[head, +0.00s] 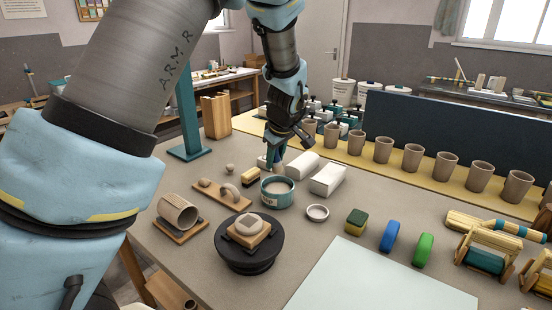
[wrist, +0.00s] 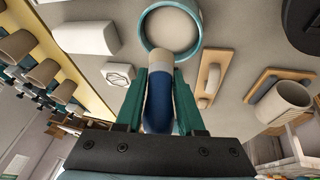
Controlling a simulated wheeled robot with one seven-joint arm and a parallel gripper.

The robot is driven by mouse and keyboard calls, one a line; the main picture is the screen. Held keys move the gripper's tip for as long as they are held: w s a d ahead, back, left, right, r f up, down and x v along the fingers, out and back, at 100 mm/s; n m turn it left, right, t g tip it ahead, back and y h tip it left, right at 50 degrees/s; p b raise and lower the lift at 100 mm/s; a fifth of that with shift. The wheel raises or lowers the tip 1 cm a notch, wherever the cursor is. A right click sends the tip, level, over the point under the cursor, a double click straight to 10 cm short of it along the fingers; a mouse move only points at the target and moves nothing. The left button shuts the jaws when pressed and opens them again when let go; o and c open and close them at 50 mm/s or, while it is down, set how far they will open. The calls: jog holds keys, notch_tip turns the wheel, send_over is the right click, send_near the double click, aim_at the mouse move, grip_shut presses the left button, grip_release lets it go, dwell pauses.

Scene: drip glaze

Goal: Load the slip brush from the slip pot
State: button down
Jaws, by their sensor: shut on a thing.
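The slip pot (head: 277,204) is a teal round pot with a pale label and grey slip inside, standing on the table; its round mouth shows at the top of the wrist view (wrist: 145,39). My gripper (head: 275,158) is just behind the pot in the head view. In the wrist view its teal fingers (wrist: 160,90) are shut on the slip brush (wrist: 158,104), which has a blue handle and a pale end. The pale end overlaps the pot's rim in the wrist view. I cannot tell whether the bristles touch the slip.
White blocks (head: 327,180) lie behind and right of the pot, and a small dish (head: 317,212) stands to its right. A black turntable (head: 248,255) with a clay piece is in front. Several brown cups (head: 412,157) line the yellow strip behind. A pale board (head: 380,280) lies front right.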

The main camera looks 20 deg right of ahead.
jog(key=shift+f+b, duration=0.1)
jog(key=shift+b, duration=0.25)
jog(key=shift+f+b, duration=3.1)
jog(key=shift+f, duration=0.8)
jog(key=shift+s+a+r+p, duration=0.15)
jog(key=shift+r+p, duration=0.4)
jog(key=shift+r, duration=0.3)
jog(key=shift+w+a+r+p, duration=0.1)
jog(key=shift+a+r+p, duration=0.1)
jog(key=shift+r+p, duration=0.55)
jog(key=shift+s+a+r+p, duration=0.15)
jog(key=shift+r+p, duration=0.2)
jog(key=shift+r, duration=0.65)
jog(key=shift+w, duration=0.1)
notch_tip(320, 180, up, 4)
jog(key=p, duration=0.2)
jog(key=shift+p, duration=0.4)
